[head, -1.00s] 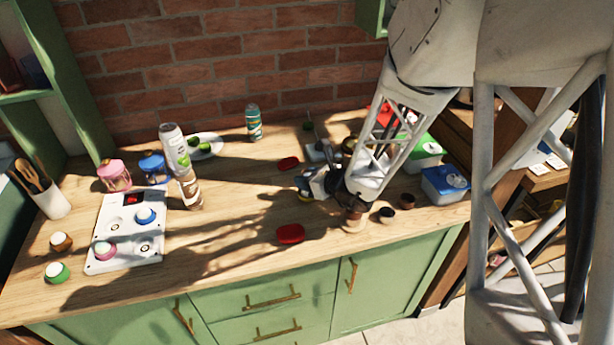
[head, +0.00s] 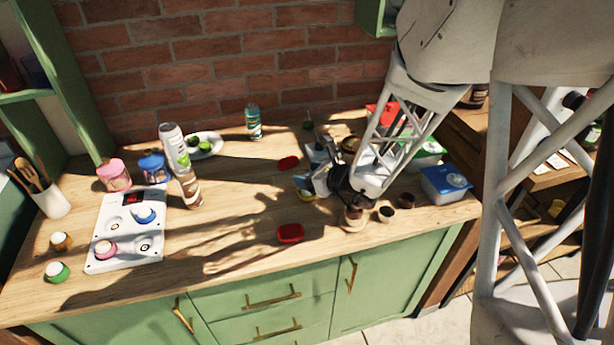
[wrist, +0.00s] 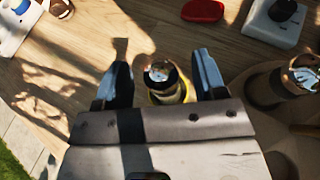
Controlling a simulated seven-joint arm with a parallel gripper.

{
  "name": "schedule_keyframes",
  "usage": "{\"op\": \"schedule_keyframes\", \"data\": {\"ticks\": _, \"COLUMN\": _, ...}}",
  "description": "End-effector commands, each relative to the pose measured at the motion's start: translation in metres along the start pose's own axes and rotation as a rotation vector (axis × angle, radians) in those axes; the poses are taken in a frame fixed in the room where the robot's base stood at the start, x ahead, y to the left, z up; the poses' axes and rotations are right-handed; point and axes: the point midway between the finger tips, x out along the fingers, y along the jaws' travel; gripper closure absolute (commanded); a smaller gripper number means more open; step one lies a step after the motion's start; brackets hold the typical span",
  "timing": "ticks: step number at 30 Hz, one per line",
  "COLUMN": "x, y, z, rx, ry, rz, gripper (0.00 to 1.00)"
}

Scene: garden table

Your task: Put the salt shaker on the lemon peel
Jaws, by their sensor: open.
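In the wrist view, a small shaker with a shiny metal top (wrist: 160,76), apparently the salt shaker, stands between my gripper's fingers (wrist: 160,65). The fingers are apart, with a gap on each side of it. A yellow edge, apparently the lemon peel (wrist: 155,98), shows around its lower part; whether the shaker rests on it or stands in front of it I cannot tell. In the head view, my gripper (head: 322,182) is low over the counter, with a yellow patch beside it. My wrist hides most of the shaker there.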

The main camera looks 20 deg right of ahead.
Motion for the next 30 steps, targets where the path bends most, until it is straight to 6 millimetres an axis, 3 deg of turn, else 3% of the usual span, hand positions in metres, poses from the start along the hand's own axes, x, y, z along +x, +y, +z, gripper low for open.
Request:
{"op": "schedule_keyframes", "data": {"ticks": 18, "x": -0.073, "y": -0.001, "z": 0.001, "rx": -0.001, "ry": -0.002, "rz": -0.002, "gripper": 0.35}}
{"op": "schedule_keyframes", "data": {"ticks": 30, "x": -0.106, "y": -0.001, "z": 0.001, "rx": -0.001, "ry": -0.001, "rz": -0.002, "gripper": 0.35}}
